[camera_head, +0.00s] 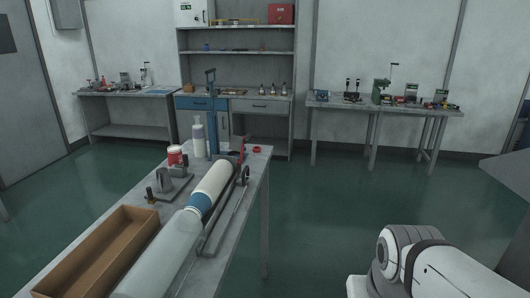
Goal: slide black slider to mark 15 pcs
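A grey bench (258,190) stands at the left front. Along its right side runs a thin rail (222,226) beside a long row of white and blue cups (212,183). A small dark piece (244,173) sits near the far end of this rail; it may be the black slider, but it is too small to be sure. No scale or "15 pcs" mark can be read. A white part of my arm shows at the lower right, well apart from the bench. My gripper is not in view.
An open brown box (98,255) lies on the bench's left side. A metal fixture (168,184), red-and-white can (175,155), white bottle (199,137) and blue upright (211,105) stand farther back. The green floor (330,210) right of the bench is clear.

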